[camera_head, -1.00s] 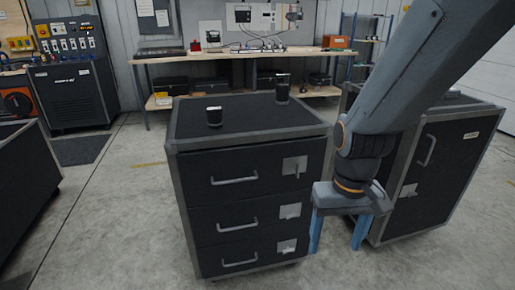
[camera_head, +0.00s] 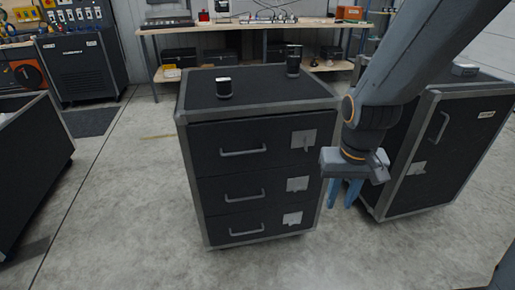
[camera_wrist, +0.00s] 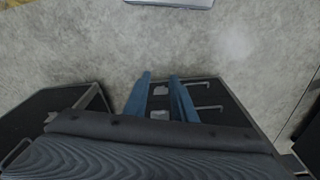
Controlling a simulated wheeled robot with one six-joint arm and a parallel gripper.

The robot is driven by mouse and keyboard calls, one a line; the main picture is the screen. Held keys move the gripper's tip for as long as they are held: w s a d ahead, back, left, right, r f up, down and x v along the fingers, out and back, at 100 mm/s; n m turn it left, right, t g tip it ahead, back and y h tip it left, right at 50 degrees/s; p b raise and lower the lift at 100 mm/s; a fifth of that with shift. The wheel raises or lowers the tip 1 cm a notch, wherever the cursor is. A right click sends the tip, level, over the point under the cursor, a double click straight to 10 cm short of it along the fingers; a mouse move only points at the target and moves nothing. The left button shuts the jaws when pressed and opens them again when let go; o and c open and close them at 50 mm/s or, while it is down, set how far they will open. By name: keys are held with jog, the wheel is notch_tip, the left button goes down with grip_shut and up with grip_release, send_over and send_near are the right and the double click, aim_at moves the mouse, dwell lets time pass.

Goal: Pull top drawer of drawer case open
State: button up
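The dark drawer case (camera_head: 183,135) with grey edges stands in the middle of the head view. Its top drawer (camera_head: 280,125) looks shut, flush with the two drawers below. The top handle (camera_head: 243,152) is a grey bar left of a light latch plate (camera_head: 303,139). My gripper (camera_head: 345,204) hangs to the right of the drawer front, apart from the handle, with its blue fingers pointing down. In the wrist view, a gap shows between the fingertips (camera_wrist: 160,76), with nothing held. Two handles of the case (camera_wrist: 207,107) show right of the fingers; my gripper's body hides the rest.
A dark cabinet (camera_head: 458,150) with a door handle stands close right of the case, behind my arm. Two dark cylindrical items (camera_head: 224,87) (camera_head: 293,61) stand on the case top. Floor in front is clear. A dark box (camera_head: 30,170) stands at the left.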

jog(key=w+f+t, duration=0.1)
jog(key=w, duration=0.4)
jog(key=w+f+m+t, duration=0.1)
jog(key=w, duration=0.4)
jog(key=w+f+m+t, duration=0.1)
jog(key=w+t, duration=0.1)
jog(key=w, duration=0.3)
jog(key=shift+w+d, duration=0.1)
jog(key=shift+d, duration=0.05)
jog(key=shift+c, duration=0.4)
jog(key=w+a+f+m+t+y, duration=0.1)
jog(key=w+a+f+t+y, duration=0.15)
jog(key=w, duration=0.45)
jog(key=m+t+y+p, duration=0.15)
jog(key=m+y, duration=0.25)
jog(key=y, duration=0.8)
send_near(245, 152)
jog(key=x, duration=0.3)
jog(key=p+x, duration=0.1)
jog(key=x, duration=0.6)
jog(key=shift+w+f, duration=0.2)
jog(key=shift+w, duration=0.05)
grip_shut()
